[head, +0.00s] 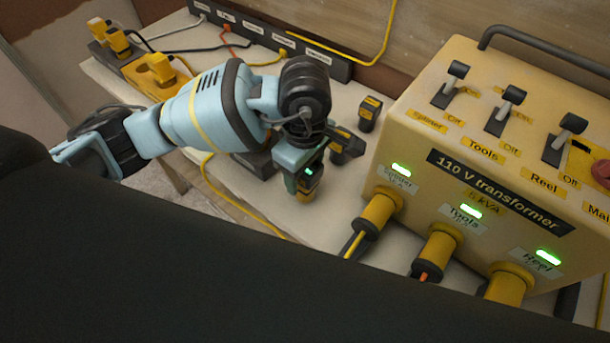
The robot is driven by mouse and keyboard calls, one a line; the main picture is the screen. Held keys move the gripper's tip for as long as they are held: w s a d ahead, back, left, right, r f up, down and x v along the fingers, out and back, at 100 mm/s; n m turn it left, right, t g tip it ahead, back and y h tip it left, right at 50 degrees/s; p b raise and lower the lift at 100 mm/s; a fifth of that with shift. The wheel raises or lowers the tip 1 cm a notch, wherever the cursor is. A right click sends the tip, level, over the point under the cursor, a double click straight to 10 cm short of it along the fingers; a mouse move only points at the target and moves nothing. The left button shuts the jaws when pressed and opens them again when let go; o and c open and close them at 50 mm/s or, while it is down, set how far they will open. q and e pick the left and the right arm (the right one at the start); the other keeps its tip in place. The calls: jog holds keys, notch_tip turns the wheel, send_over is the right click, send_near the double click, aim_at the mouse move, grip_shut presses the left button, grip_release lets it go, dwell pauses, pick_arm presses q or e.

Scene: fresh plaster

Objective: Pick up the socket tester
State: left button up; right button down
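My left gripper (303,168) points down over the table, left of the 110 V transformer. A small dark-and-yellow device with a green light, which looks like the socket tester (306,190), shows right at its fingertips. The wrist and fingers hide part of this device, and I cannot tell whether the fingers are closed on it or only around it. My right gripper is not in view.
The yellow transformer (476,165) stands close on the right, with thick plugs and cables in its front. Two black-and-yellow pieces (369,113) (346,146) stand near the gripper. A black socket strip (268,36) runs along the back. A yellow cable (230,196) crosses the table's front.

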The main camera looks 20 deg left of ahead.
pick_arm(q)
jog(key=c, duration=0.9)
jog(key=shift+r, duration=0.2)
jog(key=shift+r, duration=0.25)
jog(key=r, duration=0.2)
jog(key=shift+s+d+r, duration=0.1)
jog(key=shift+s+r, duration=0.25)
jog(key=shift+s, duration=0.05)
jog(key=s+d+r, duration=0.1)
jog(key=s+d, duration=0.1)
jog(key=s, duration=1.3)
jog(key=shift+d+r, duration=0.2)
jog(key=shift+d, duration=0.1)
